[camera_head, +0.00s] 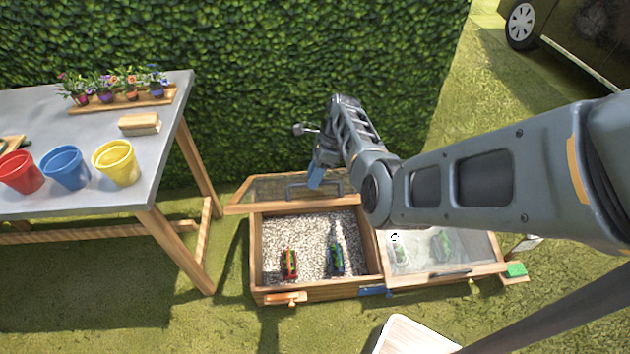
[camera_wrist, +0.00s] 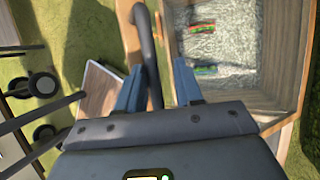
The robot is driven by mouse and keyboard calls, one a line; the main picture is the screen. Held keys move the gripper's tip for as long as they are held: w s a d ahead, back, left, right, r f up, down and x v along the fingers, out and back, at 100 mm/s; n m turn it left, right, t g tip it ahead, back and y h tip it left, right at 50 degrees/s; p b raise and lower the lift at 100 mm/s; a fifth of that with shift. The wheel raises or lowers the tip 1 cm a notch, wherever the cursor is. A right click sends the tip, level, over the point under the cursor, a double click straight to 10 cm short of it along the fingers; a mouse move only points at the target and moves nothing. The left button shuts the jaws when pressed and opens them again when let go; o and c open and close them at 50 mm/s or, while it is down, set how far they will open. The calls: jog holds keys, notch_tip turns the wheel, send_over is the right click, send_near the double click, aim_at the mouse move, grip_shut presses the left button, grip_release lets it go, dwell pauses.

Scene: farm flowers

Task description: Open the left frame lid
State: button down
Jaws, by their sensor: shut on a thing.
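The left frame lid (camera_head: 262,190) is a wood-rimmed clear panel, raised and tilted back at the hedge side of the left frame (camera_head: 312,293). The left frame is a wooden box with its top uncovered and pale gravel inside. My gripper (camera_head: 316,180) is at the lid's dark bar handle (camera_head: 294,190). In the wrist view the blue fingers of my gripper (camera_wrist: 155,85) stand on either side of the handle (camera_wrist: 146,45), shut on it. My forearm hides part of the lid's right side.
A red item (camera_head: 289,262) and a blue item (camera_head: 335,258) stand on the gravel. The right frame lid (camera_head: 440,252) lies closed beside it. A grey table (camera_head: 110,200) with coloured buckets stands left. A hedge (camera_head: 300,60) rises behind. Grass in front is mostly free.

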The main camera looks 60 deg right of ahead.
jog(key=shift+w+d+f, duration=0.1)
jog(key=shift+d+f, duration=0.1)
jog(key=shift+d, duration=0.15)
jog(key=c, duration=1.4)
grip_release()
jog(key=shift+c, duration=0.2)
jog(key=shift+o, duration=0.7)
jog(key=shift+f, duration=0.15)
jog(key=shift+o, duration=1)
jog(key=shift+a, duration=0.1)
jog(key=v, duration=0.8)
jog(key=shift+p, duration=0.3)
jog(key=shift+a, duration=0.1)
